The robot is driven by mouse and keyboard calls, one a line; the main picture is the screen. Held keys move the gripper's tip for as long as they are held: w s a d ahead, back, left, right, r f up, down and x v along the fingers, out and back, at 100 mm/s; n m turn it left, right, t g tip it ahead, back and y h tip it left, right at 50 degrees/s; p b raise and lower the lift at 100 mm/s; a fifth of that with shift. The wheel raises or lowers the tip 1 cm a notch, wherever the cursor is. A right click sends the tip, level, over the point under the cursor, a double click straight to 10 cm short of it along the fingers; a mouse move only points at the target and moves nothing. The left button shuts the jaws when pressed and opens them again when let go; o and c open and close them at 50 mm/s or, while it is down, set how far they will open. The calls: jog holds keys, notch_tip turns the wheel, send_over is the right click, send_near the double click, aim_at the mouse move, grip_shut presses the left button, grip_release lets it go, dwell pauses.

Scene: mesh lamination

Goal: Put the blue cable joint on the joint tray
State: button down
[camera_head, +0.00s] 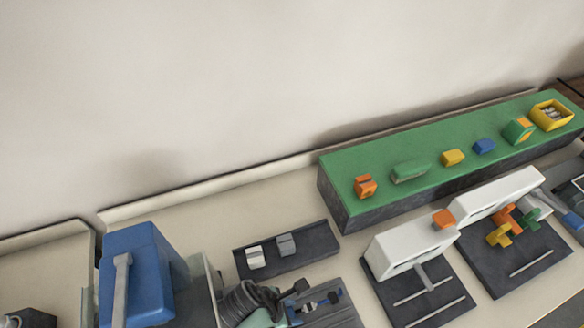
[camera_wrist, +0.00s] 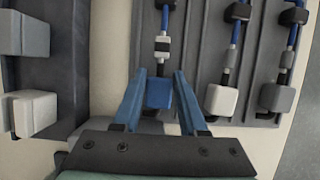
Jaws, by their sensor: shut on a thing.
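The blue cable joint (camera_wrist: 159,95) sits between the blue fingers of my gripper (camera_wrist: 160,76) in the wrist view. My gripper is shut on it. The joint is in line with a banded cable end at the near edge of a dark board (camera_wrist: 204,50); I cannot tell whether they touch. The joint tray (camera_head: 325,246) is the dark tray in the head view, with a white joint (camera_head: 256,256) and a grey joint (camera_head: 286,244) on it. The tray also shows at the left of the wrist view (camera_wrist: 64,70). In the head view the held joint is not clearly visible.
Beside the held joint, a white joint (camera_wrist: 221,100) and a grey joint (camera_wrist: 277,97) sit on other cables. A green-topped block (camera_head: 330,168) carries several coloured parts. Two white stands (camera_head: 410,248) (camera_head: 500,195) are at the right. The tray's right part is bare.

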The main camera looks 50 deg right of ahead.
jog(key=shift+w, duration=0.1)
jog(key=shift+f, duration=0.2)
jog(key=shift+c, duration=2.2)
grip_release()
jog(key=shift+r, duration=0.15)
jog(key=v, duration=1.2)
